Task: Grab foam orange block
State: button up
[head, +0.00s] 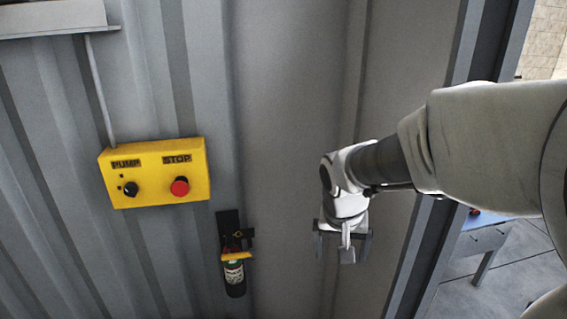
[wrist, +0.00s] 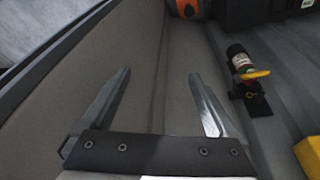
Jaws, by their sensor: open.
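My gripper (head: 343,252) hangs in front of the grey wall near the corner, right of the bottle bracket, its fingers pointing down. In the wrist view its two fingers (wrist: 160,75) are spread apart with nothing between them. An orange and dark thing (wrist: 186,9) is cut off by the top edge of the wrist view, beyond the fingertips. I cannot tell whether it is the foam orange block. No orange block shows clearly in the head view.
A yellow box (head: 153,172) with PUMP and STOP controls is on the corrugated wall. A dark bottle (head: 235,278) sits in a black wall bracket (head: 229,224). A dark case (wrist: 250,10) lies at the wrist view's top. A doorway opens at right, with a blue table (head: 482,240) beyond.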

jog(key=w+a+f+m+g+b, duration=0.1)
jog(key=w+a+f+b, duration=0.15)
jog(key=f, duration=0.55)
jog(key=w+a+f+b, duration=0.1)
jog(key=w+f, duration=0.2)
jog(key=f, duration=0.4)
jog(key=w+a+f+m+g+b, duration=0.1)
jog(key=w+a+f+b, duration=0.15)
jog(key=f, duration=0.55)
jog(key=shift+m+g+y, duration=0.6)
jog(key=shift+m, duration=0.1)
jog(key=a+f+b, duration=0.1)
jog(key=f, duration=0.8)
jog(key=a+f+b, duration=0.1)
jog(key=f+b, duration=0.1)
jog(key=f, duration=0.7)
jog(key=w+a+f+b, duration=0.1)
jog(key=f+b, duration=0.1)
jog(key=f, duration=0.7)
jog(key=shift+a+f, duration=0.1)
jog(key=shift+f, duration=0.2)
jog(key=shift+w+d+f+b, duration=0.15)
jog(key=shift+f+b, duration=0.2)
jog(key=shift+f, duration=0.65)
jog(key=shift+w+d+f+b, duration=0.15)
jog(key=shift+f+b, duration=0.25)
jog(key=shift+f, duration=0.6)
jog(key=shift+d+f+b, duration=0.2)
jog(key=shift+f+b, duration=0.15)
jog(key=shift+f, duration=0.65)
